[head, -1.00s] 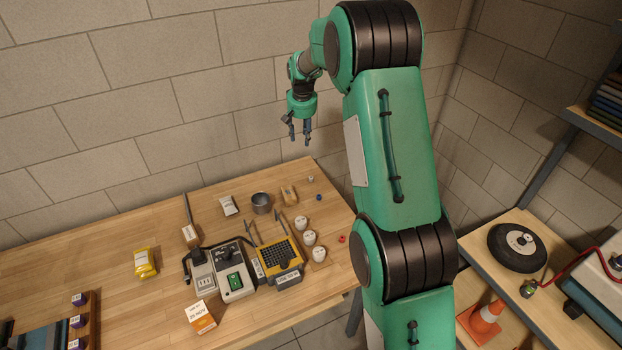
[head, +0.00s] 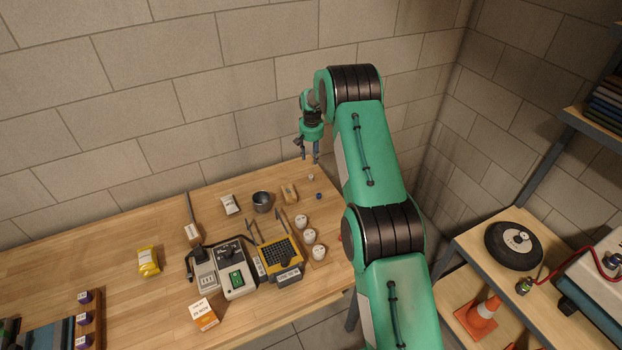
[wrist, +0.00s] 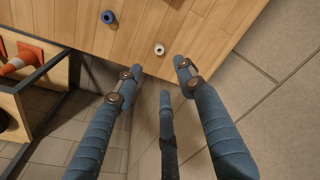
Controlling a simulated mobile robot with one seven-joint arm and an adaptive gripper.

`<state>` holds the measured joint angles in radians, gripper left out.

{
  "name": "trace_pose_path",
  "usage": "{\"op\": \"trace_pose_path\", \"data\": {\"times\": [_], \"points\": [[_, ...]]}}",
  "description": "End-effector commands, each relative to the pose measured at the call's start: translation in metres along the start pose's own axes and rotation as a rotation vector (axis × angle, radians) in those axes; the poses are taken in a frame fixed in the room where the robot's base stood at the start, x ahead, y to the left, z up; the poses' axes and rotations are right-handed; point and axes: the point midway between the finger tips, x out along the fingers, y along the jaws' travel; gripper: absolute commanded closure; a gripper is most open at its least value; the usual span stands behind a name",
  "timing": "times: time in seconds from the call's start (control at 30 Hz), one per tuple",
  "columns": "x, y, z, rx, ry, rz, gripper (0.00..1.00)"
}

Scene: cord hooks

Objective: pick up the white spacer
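The white spacer (head: 311,177) is a small ring near the back right corner of the wooden bench. In the wrist view, the white spacer (wrist: 159,49) lies on the wood close to the bench edge, with its dark hole facing up. My gripper (head: 310,159) hangs above and behind the spacer, fingers pointing down. In the wrist view, the fingers of my gripper (wrist: 157,80) are spread with nothing between them. The spacer shows just beyond the fingertips, untouched.
A blue spacer (head: 319,196) lies near the white one, also seen in the wrist view (wrist: 108,17). A wooden block (head: 289,193), a metal cup (head: 262,201) and several white round pieces stand nearby. The block wall is close behind. A shelf (head: 470,262) stands at right.

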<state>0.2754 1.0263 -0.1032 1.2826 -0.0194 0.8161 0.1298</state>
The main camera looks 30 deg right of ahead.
Motion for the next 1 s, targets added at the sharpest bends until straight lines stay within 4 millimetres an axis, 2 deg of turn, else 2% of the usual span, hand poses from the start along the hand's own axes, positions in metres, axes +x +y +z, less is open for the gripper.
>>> {"op": "trace_pose_path", "data": {"times": [0.27, 0.47, 1.0], "points": [[0.0, 0.0, 0.0, 0.0, 0.0, 0.0, 0.61], [0.011, 0.0, 0.001, 0.0, -0.001, 0.0, 0.61], [0.074, 0.0, 0.0, 0.0, 0.0, 0.0, 0.61]]}}
